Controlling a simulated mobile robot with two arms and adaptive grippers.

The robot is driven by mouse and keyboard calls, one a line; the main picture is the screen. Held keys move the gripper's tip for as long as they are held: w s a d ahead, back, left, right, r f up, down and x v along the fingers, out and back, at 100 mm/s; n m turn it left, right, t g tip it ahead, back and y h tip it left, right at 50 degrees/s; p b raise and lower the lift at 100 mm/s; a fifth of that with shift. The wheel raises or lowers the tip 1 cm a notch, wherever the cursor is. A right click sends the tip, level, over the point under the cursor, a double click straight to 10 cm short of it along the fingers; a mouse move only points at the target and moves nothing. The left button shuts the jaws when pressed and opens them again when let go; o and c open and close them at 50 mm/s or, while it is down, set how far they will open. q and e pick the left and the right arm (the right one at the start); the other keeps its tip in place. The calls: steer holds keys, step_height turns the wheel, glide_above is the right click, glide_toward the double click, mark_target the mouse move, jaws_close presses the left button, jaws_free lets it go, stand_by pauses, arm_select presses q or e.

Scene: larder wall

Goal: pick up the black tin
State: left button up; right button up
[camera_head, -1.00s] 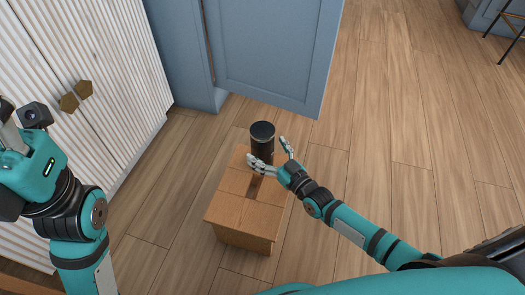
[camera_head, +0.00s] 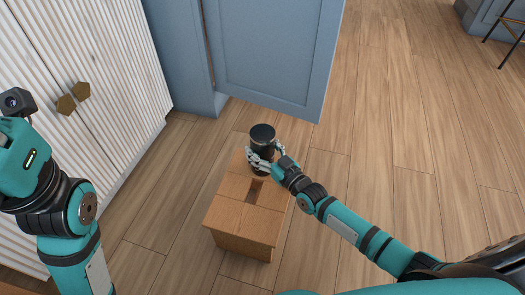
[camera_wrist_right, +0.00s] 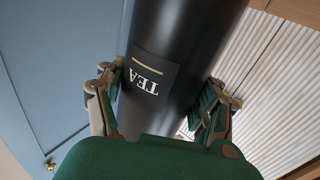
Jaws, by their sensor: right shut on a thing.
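The black tin (camera_head: 262,139) stands upright at the far end of a small wooden stool (camera_head: 238,219) in the head view. In the right wrist view the tin (camera_wrist_right: 178,50) fills the middle and bears a label reading TEA. My right gripper (camera_head: 263,158) is shut on the tin, with one finger on each side of it. In the right wrist view its fingers (camera_wrist_right: 160,105) flank the tin. The tin's base is partly hidden by the fingers. My left arm is at the left edge of the head view, with its fingers out of the frame.
A blue cabinet door (camera_head: 275,55) stands behind the stool. A white ribbed cabinet (camera_head: 95,70) with dark knobs is at the left. The wooden floor (camera_head: 400,150) is clear to the right. Part of a dark-legged seat (camera_head: 508,35) shows at the top right.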

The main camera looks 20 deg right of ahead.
steer(key=shift+r, duration=0.1)
steer(key=shift+c, duration=0.9)
